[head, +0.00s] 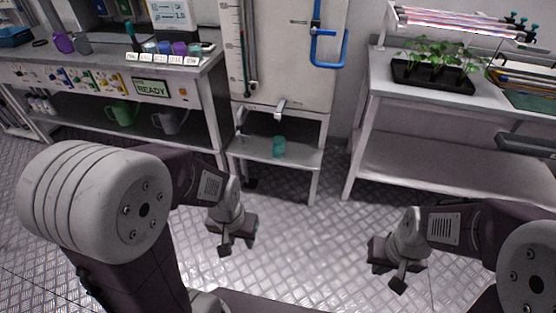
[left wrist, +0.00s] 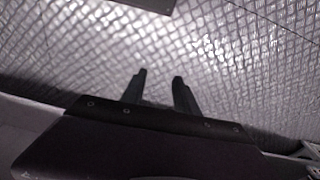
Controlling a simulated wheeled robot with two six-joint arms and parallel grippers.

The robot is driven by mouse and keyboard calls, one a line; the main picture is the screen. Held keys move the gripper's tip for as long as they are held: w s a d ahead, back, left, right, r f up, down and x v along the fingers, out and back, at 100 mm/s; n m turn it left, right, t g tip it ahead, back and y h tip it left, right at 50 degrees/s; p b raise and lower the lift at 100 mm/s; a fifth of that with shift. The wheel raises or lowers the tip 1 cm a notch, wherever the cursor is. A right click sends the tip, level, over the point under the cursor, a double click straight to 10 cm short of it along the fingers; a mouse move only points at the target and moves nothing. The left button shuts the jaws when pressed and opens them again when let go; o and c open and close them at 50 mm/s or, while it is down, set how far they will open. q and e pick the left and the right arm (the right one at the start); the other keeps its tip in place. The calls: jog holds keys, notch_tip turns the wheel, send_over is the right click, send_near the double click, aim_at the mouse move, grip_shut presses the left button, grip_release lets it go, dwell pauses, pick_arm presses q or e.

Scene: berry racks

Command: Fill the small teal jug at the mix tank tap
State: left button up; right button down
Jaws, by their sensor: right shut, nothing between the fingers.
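The small teal jug (head: 279,147) stands on the low shelf (head: 300,158) of the mix tank stand. It is below and slightly left of the tank's tap (head: 281,106). My left gripper (head: 225,247) hangs over the floor in front of the stand, well short of the jug. In the left wrist view its two dark fingers (left wrist: 159,77) are apart with only floor between them. My right gripper (head: 397,284) is shut and empty over the floor at the right, away from the jug. I cannot tell what the jug holds.
The pale mix tank (head: 300,75) has a blue pipe (head: 315,45). A bench with a READY panel (head: 152,88) stands left, with a green jug (head: 122,112) and a grey jug (head: 168,123) below. A right bench carries a seedling tray (head: 432,78). The metal floor between is clear.

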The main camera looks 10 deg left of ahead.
pick_arm(q)
jog(key=shift+s+r, duration=0.1)
grip_shut()
dwell(1.8)
